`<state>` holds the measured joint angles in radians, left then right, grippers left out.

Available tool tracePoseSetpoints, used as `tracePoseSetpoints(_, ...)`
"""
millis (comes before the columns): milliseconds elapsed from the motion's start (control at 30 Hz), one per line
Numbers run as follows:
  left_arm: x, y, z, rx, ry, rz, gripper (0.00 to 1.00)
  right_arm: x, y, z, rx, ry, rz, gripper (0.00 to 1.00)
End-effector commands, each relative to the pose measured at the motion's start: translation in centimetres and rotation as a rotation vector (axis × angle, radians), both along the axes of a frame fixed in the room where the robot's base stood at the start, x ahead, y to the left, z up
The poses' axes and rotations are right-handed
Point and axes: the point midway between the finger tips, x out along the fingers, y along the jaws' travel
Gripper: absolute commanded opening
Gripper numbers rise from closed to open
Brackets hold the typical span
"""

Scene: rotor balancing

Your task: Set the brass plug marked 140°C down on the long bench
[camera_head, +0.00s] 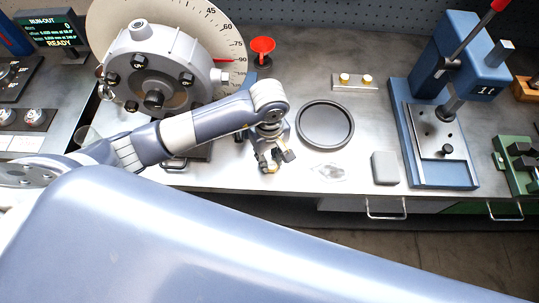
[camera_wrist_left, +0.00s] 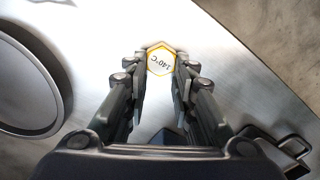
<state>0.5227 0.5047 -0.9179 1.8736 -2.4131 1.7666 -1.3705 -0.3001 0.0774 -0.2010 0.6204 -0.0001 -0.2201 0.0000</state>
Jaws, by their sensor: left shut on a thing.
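The brass plug (camera_wrist_left: 160,62) has a hexagonal yellow rim and a pale face marked 140°C, which reads upside down in the left wrist view. My left gripper (camera_wrist_left: 160,78) is shut on it, with a finger on each side. In the head view my left gripper (camera_head: 272,160) points down over the front part of the long bench (camera_head: 370,120), left of a round dark dish. The plug is mostly hidden there by the fingers. I cannot tell whether it touches the bench top. My right gripper is not in view.
The round dark dish (camera_head: 325,125) lies close to the gripper, with a clear bag (camera_head: 328,172) and a grey block (camera_head: 385,168) to the right. A rotor housing (camera_head: 155,75) stands left, a blue press (camera_head: 440,130) right. The bench's front edge is close below the gripper.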

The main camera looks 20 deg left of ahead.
Motion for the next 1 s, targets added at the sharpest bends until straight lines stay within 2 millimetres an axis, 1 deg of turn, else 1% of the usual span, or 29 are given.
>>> tracePoseSetpoints(33,0.0,0.0,-0.3,0.0,-0.001,-0.001,0.0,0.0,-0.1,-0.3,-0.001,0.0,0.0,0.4)
tracePoseSetpoints(67,0.0,0.0,-0.2,0.0,0.0,-0.001,0.26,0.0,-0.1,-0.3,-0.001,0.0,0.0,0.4)
tracePoseSetpoints(100,0.0,0.0,-0.1,0.0,0.0,-0.001,0.35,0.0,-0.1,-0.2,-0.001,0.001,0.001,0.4)
tracePoseSetpoints(133,0.0,0.0,-0.1,0.0,0.0,-0.001,0.42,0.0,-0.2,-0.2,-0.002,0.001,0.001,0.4)
tracePoseSetpoints(167,0.0,0.0,-0.1,0.0,0.0,-0.001,0.44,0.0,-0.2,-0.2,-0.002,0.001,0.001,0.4)
tracePoseSetpoints(467,0.0,0.0,0.0,0.0,0.0,0.0,0.44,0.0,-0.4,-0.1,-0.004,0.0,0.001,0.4)
tracePoseSetpoints(633,0.0,0.0,0.8,-0.001,0.001,0.0,0.44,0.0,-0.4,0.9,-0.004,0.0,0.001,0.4)
tracePoseSetpoints(667,0.1,-0.1,1.0,-0.002,-0.002,-0.001,0.44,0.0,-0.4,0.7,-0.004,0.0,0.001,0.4)
tracePoseSetpoints(700,0.2,-0.1,1.5,-0.003,-0.006,-0.002,0.44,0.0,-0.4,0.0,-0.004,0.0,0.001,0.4)
tracePoseSetpoints(767,0.2,0.0,2.7,-0.002,-0.008,-0.003,0.44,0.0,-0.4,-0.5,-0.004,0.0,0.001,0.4)
tracePoseSetpoints(1000,0.2,0.0,8.2,-0.001,-0.008,-0.002,0.44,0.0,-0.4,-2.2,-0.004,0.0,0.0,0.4)
